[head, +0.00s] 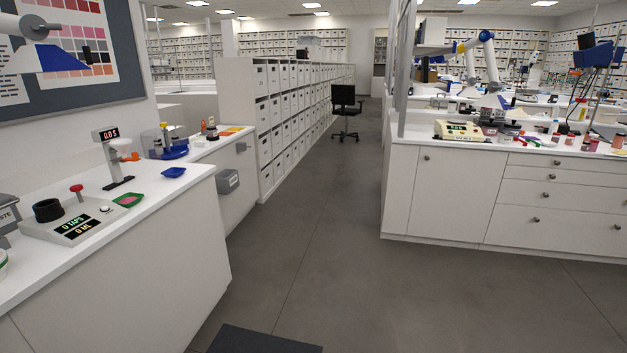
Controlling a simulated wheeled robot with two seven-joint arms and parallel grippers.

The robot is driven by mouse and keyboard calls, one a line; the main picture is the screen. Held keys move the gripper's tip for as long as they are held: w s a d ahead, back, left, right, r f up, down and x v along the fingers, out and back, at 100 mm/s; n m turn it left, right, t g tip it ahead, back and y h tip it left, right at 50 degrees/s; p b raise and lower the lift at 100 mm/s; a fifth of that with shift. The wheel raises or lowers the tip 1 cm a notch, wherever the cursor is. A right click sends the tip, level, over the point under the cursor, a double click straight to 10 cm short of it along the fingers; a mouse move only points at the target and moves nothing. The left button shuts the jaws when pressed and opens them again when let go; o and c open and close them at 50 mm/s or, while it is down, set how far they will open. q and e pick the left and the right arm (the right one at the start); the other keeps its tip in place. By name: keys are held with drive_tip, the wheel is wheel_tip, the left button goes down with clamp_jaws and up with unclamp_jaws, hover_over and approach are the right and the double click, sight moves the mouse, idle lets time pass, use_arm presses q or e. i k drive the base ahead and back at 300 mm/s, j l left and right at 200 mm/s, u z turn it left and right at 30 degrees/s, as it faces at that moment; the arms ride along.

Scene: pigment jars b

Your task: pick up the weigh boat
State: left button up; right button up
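Two small shallow dishes lie on the left white counter. One is a plain blue dish (174,172), apparently empty, near the counter's far corner. The other is a green dish (128,200) with pink material in it, nearer to me. Either could be the weigh boat; I cannot tell which from this view. Neither of my grippers shows in the view, so nothing is seen touching either dish.
A device reading "0 TAPS 0 ML" (80,221) and a stand with a red display (116,160) share the left counter (75,262). Open grey floor (310,255) separates it from the right bench (455,195). An office chair (345,108) stands far back. A dark mat (262,341) lies in front.

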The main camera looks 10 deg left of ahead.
sight(174, 171)
drive_tip(key=i+j+u, duration=0.1)
drive_tip(key=i+u, duration=0.15)
drive_tip(key=i, duration=0.35)
drive_tip(key=i+u, duration=0.2)
drive_tip(key=i, duration=0.45)
drive_tip(key=i+l+u, duration=0.1)
drive_tip(key=i+u, duration=0.15)
drive_tip(key=i, duration=0.35)
drive_tip(key=i+l+u, duration=0.2)
drive_tip(key=i, duration=0.4)
